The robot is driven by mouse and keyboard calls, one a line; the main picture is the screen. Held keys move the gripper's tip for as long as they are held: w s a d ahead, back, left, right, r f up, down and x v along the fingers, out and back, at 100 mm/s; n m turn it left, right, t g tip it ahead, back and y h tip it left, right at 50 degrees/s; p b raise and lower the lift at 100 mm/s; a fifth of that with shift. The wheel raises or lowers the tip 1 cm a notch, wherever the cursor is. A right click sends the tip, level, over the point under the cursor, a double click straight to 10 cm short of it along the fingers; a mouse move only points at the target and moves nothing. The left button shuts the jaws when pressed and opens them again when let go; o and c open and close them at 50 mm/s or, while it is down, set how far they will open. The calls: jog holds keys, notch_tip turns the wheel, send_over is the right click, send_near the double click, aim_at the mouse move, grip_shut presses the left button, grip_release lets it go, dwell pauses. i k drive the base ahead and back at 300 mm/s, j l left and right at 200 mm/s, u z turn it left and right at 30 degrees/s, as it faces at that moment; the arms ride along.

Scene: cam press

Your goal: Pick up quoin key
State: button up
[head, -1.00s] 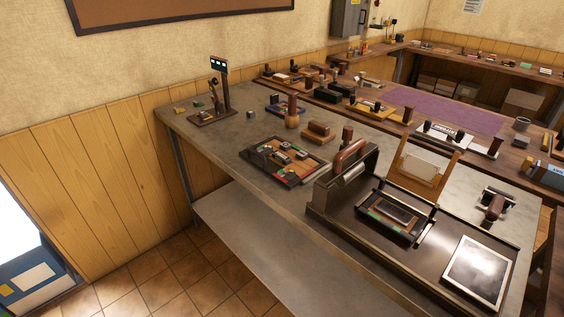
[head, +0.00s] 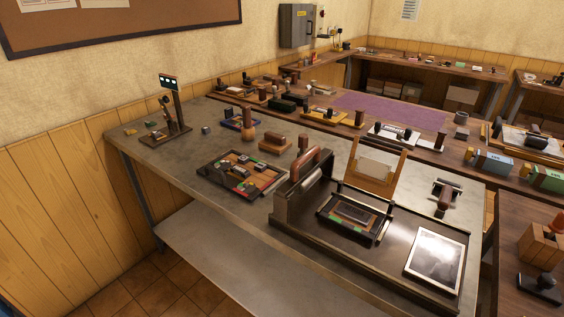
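I cannot tell for certain which item is the quoin key; the small tools are too small to make out. A dark stand (head: 180,105) with a lit panel on top rises at the far left of the grey table (head: 190,208), with a small upright tool (head: 166,107) beside its post. A short upright dark handle (head: 303,144) shows behind the press (head: 283,206). My gripper is not in view.
A tray of small blocks (head: 206,177) sits left of the press. A wooden mallet-like piece (head: 248,128) and a brown block (head: 275,144) stand behind it. A wooden easel (head: 375,166) is behind the press. The table's front left is clear.

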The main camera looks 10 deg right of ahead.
aim_at(302, 139)
jog(key=i+j+z, duration=0.1)
jog(key=z, duration=0.6)
jog(key=j+z, duration=0.35)
jog(key=j, duration=0.55)
jog(key=j+z, duration=0.35)
jog(key=j, duration=1.25)
jog(key=k+j, duration=0.1)
jog(key=j, duration=0.65)
